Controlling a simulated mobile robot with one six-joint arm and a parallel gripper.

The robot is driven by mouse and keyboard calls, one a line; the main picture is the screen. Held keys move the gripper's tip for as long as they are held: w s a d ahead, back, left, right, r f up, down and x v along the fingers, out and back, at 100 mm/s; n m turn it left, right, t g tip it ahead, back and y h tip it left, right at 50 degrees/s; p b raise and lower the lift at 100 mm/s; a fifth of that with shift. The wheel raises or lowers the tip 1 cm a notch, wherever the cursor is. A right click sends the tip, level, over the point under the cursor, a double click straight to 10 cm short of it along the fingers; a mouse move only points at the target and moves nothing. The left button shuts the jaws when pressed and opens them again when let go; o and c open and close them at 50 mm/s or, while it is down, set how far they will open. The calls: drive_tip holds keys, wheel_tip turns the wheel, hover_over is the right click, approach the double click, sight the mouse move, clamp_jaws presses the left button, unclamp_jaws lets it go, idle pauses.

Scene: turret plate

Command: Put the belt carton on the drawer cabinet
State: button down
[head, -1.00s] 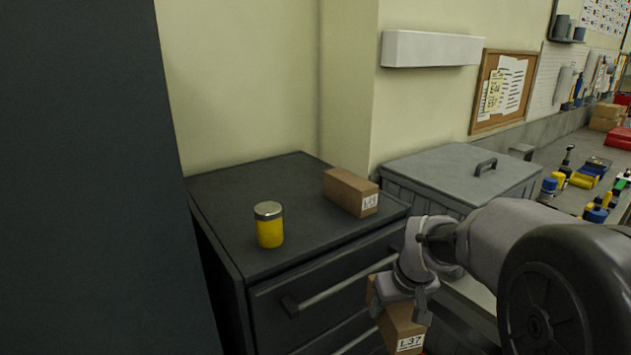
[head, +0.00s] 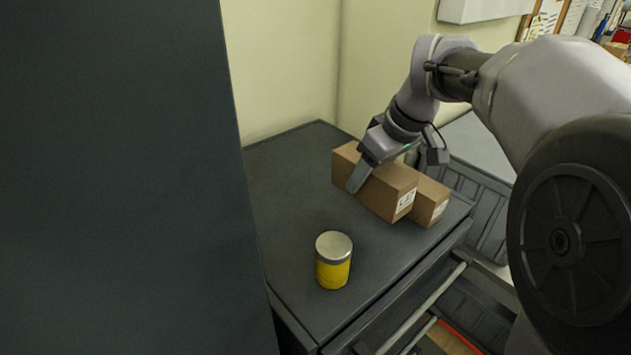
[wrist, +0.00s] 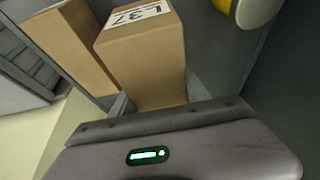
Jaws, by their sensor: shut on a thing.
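My gripper (head: 393,170) is shut on a brown carton (head: 388,194), which I take to be the belt carton. Its white end label reads L37 in the wrist view (wrist: 143,62). The carton is over the top of the dark drawer cabinet (head: 295,185), toward its back right. I cannot tell whether its underside touches the top. A second brown carton (head: 431,203) stands on the cabinet just to its right, partly hidden behind it. It also shows beside the held one in the wrist view (wrist: 62,42).
A yellow jar with a grey lid (head: 333,262) stands near the cabinet's front. A tall dark panel (head: 120,180) rises at the left. A grey lidded bin (head: 480,145) is right of the cabinet. The cabinet top's left and back-left are clear.

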drive_tip(key=f, duration=0.2)
drive_tip(key=f+b, duration=0.1)
drive_tip(key=f, duration=0.2)
drive_tip(key=f+b, duration=0.1)
drive_tip(key=f, duration=0.2)
drive_tip(key=shift+s+d+f, duration=0.1)
drive_tip(key=shift+s+d, duration=0.1)
drive_tip(key=shift+s, duration=0.1)
drive_tip(key=c, duration=0.5)
unclamp_jaws()
drive_tip(key=shift+f, duration=0.1)
